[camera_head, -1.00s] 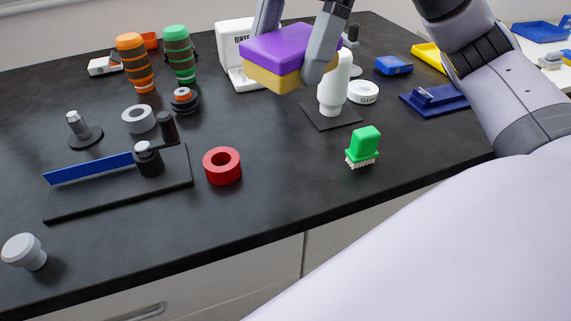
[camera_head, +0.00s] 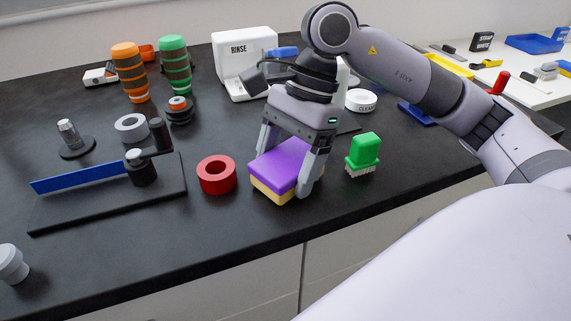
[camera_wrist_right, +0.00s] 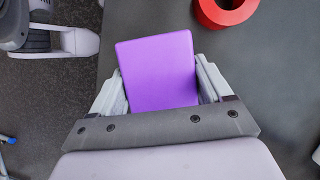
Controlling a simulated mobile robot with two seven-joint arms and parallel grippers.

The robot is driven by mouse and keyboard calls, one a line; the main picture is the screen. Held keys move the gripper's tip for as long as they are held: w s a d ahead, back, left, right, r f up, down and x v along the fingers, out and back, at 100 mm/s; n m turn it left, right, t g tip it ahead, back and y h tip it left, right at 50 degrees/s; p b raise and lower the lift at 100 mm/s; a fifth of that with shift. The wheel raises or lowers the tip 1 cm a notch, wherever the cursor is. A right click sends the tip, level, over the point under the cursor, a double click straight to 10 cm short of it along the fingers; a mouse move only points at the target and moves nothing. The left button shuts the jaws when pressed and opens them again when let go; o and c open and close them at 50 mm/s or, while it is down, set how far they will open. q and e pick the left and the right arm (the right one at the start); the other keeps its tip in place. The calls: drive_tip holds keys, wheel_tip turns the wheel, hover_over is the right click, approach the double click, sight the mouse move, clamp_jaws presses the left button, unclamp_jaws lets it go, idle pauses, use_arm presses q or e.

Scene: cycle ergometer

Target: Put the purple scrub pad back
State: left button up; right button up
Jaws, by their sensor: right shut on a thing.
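The purple scrub pad (camera_head: 283,163), purple on top with a yellow layer below, is at the front part of the black counter between the red ring and the green brush. My right gripper (camera_head: 285,170) comes from above with one finger on each side of the pad and is shut on it. In the right wrist view the pad (camera_wrist_right: 158,72) sits between the two fingers. I cannot tell whether its underside touches the counter. My left gripper is not in view.
The red ring (camera_head: 217,175) lies just left of the pad, and the green brush (camera_head: 363,152) stands to the right. A black base with a blue bar (camera_head: 82,172) is further left. The white RINSE box (camera_head: 240,62) stands behind. The counter's front edge is close.

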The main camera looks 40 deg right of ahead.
drive_tip(key=shift+f, duration=0.1)
drive_tip(key=shift+f, duration=0.2)
drive_tip(key=o, duration=1)
drive_tip(key=shift+o, duration=0.2)
drive_tip(key=shift+d+r, duration=0.1)
drive_tip(key=shift+r, duration=0.4)
drive_tip(key=p+v, duration=0.1)
drive_tip(key=v, duration=1)
drive_tip(key=shift+r, duration=0.2)
